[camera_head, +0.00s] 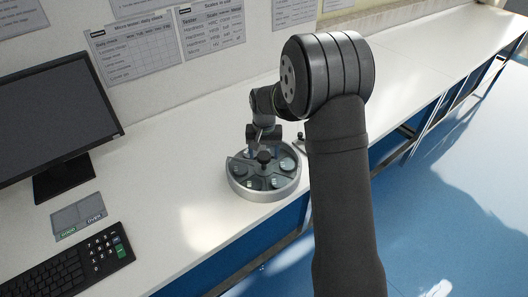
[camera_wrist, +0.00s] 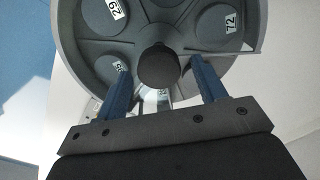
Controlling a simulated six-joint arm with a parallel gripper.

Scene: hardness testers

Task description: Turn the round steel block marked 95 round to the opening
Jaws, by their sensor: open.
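A round grey turntable (camera_head: 238,190) with several round steel blocks stands on the white bench; it fills the top of the wrist view (camera_wrist: 75,50). Labels there read 72 on one block (camera_wrist: 212,28) and what looks like 29 on another (camera_wrist: 97,18). The label of a lower-left block (camera_wrist: 108,66) and one below the knob are too small or covered to read, so I cannot tell which block is 95. A dark central knob (camera_wrist: 158,68) lies between the fingers of my gripper (camera_wrist: 163,75), which is open, with gaps on both sides. I cannot make out the opening for certain.
The bench's front edge is close to the turntable. Sheets hang on the wall.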

